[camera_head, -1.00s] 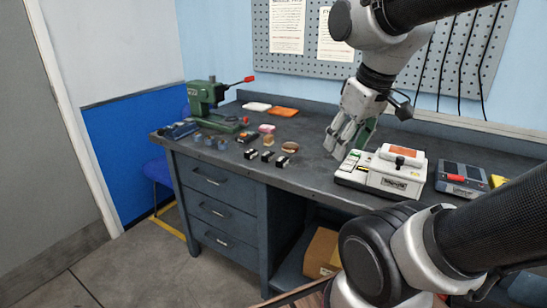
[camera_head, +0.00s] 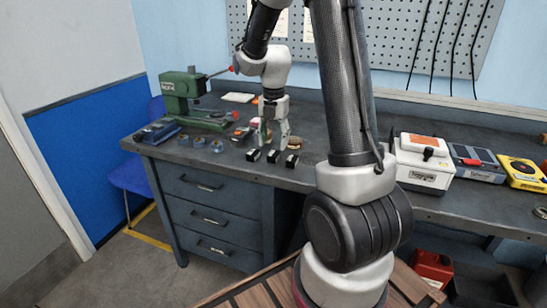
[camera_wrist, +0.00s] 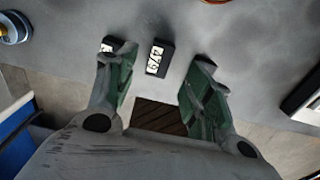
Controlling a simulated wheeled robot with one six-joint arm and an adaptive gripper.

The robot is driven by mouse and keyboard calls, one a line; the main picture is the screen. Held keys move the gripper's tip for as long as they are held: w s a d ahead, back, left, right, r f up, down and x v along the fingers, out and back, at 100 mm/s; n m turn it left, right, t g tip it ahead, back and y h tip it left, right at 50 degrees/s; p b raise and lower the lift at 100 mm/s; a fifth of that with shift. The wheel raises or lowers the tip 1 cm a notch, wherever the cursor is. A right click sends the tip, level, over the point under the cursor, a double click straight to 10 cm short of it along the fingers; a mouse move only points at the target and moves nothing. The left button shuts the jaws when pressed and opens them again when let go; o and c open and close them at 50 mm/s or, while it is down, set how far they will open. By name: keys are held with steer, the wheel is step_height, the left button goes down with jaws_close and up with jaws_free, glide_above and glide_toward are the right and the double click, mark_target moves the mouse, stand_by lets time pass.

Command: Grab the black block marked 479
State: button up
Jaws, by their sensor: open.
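Three small black blocks with white labels stand in a row near the bench's front edge; the middle one (camera_head: 273,156) is below my gripper (camera_head: 273,139). In the wrist view, my gripper (camera_wrist: 160,76) is open and empty, its green-lined fingers spread. The black block marked 479 (camera_wrist: 160,57) shows in the gap between the fingertips, its label upside down in the picture. Another labelled black block (camera_wrist: 117,45) is partly hidden by the left finger. The third block is not clearly seen in the wrist view. The labels are too small to read in the head view.
A green press (camera_head: 188,97) and several small round parts (camera_head: 199,142) are to the left. A brown round object (camera_head: 295,142) lies just behind the blocks. A white device (camera_head: 424,163) stands to the right. The bench edge is close in front.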

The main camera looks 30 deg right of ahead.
mark_target(274, 153)
step_height(274, 153, down, 5)
steer(key=shift+w+f, duration=0.1)
jaws_close()
stand_by(0.3)
